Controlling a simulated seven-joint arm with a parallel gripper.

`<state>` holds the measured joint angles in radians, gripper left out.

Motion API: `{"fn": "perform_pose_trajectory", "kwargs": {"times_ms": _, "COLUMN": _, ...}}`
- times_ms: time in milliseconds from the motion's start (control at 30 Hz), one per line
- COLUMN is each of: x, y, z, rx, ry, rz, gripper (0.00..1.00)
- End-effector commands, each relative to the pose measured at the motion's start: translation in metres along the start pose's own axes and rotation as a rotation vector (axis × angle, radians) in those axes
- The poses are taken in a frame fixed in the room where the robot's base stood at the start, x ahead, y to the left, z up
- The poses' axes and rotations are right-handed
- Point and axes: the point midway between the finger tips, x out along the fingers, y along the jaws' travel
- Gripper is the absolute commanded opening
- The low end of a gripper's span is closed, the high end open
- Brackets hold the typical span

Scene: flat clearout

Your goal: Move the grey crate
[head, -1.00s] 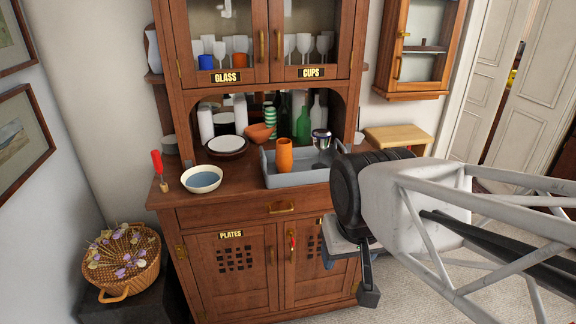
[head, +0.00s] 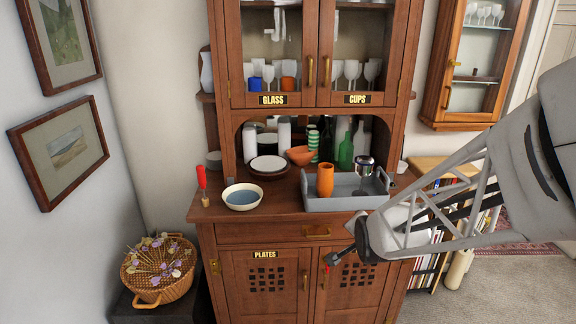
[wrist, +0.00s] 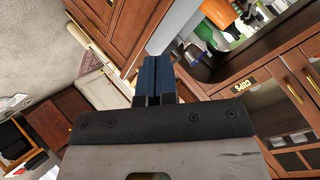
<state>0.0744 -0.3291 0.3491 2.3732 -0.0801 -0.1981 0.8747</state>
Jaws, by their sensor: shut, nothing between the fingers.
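The grey crate (head: 345,204) sits on the cabinet counter, right of centre in the head view. My gripper (head: 334,260) is in front of the cabinet, below the counter edge and apart from the crate. In the wrist view, its blue fingers (wrist: 167,78) are shut together with nothing between them. A pale surface beyond the fingertips may be the crate's side, but I cannot tell.
A cream bowl (head: 243,196), a red-handled tool (head: 202,184) and stacked plates (head: 268,165) stand left of the crate. Bottles (head: 346,150) stand behind it. Cabinet doors and a drawer lie below. A bookshelf (head: 428,250) is at the right.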

Motion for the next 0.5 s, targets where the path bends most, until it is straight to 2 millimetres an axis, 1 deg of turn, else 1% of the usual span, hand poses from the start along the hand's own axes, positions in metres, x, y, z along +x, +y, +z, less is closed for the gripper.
{"fn": "perform_pose_trajectory", "kwargs": {"times_ms": 33, "x": 0.012, "y": 0.001, "z": -0.001, "rx": 0.039, "ry": 0.019, "rz": -0.024, "gripper": 0.00}}
{"fn": "perform_pose_trajectory", "kwargs": {"times_ms": 200, "x": 0.046, "y": 0.002, "z": -0.006, "rx": 0.191, "ry": 0.090, "rz": -0.133, "gripper": 0.00}}
{"fn": "perform_pose_trajectory", "kwargs": {"times_ms": 500, "x": 0.095, "y": 0.010, "z": -0.007, "rx": 0.459, "ry": 0.169, "rz": -0.355, "gripper": 0.00}}
